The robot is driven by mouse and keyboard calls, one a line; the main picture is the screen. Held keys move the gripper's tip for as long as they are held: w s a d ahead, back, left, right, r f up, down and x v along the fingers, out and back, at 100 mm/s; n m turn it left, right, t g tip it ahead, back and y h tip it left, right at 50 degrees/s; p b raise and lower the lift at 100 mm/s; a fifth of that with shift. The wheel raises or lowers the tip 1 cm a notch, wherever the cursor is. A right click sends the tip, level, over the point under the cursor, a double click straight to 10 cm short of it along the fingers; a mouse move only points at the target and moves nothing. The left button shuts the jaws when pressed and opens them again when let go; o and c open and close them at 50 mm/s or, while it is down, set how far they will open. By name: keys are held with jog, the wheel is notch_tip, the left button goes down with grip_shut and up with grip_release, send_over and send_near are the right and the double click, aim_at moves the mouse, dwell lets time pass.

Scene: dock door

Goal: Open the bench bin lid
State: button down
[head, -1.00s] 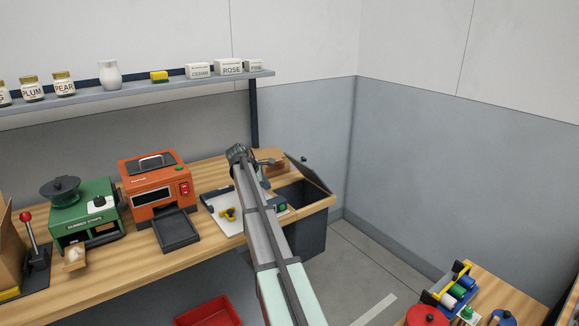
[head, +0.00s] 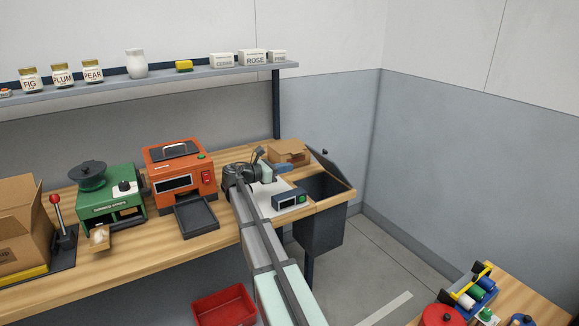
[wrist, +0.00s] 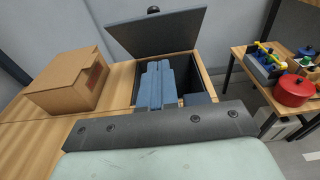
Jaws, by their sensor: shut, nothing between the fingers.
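The bench bin (head: 318,222) is a dark grey box set into the right end of the wooden bench. Its dark lid (head: 325,163) stands raised and tilted back, with a black knob on it, and the bin mouth is uncovered. In the wrist view the raised lid (wrist: 155,32) is behind the bin opening (wrist: 185,70). My gripper (head: 290,168) is left of the bin in the head view, its blue fingers pointing right. In the wrist view my gripper's fingers (wrist: 158,64) are shut and empty, seen against the bin mouth. They look clear of the lid.
A cardboard box (head: 288,152) sits beside the bin, also in the wrist view (wrist: 68,82). A blue-grey device (head: 290,199) lies below my gripper. An orange machine (head: 178,180) stands left. A side table (head: 500,298) with a red pot is at lower right.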

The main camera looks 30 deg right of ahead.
aim_at(325, 150)
jog(key=shift+d+r, duration=0.25)
jog(key=shift+d, duration=1.6)
jog(key=shift+d+r, duration=0.25)
jog(key=shift+d, duration=1.6)
jog(key=shift+d+r, duration=0.25)
jog(key=shift+d, duration=1.6)
jog(key=d+r+y, duration=0.1)
jog(key=d, duration=0.1)
jog(key=d+r+y, duration=0.1)
jog(key=d+r, duration=0.1)
jog(key=d+r+y, duration=0.2)
jog(key=shift+w+d, duration=0.1)
jog(key=shift+d, duration=0.2)
jog(key=d+r+y, duration=0.1)
jog(key=d+y, duration=0.2)
jog(key=d, duration=0.4)
jog(key=shift+d+r, duration=0.35)
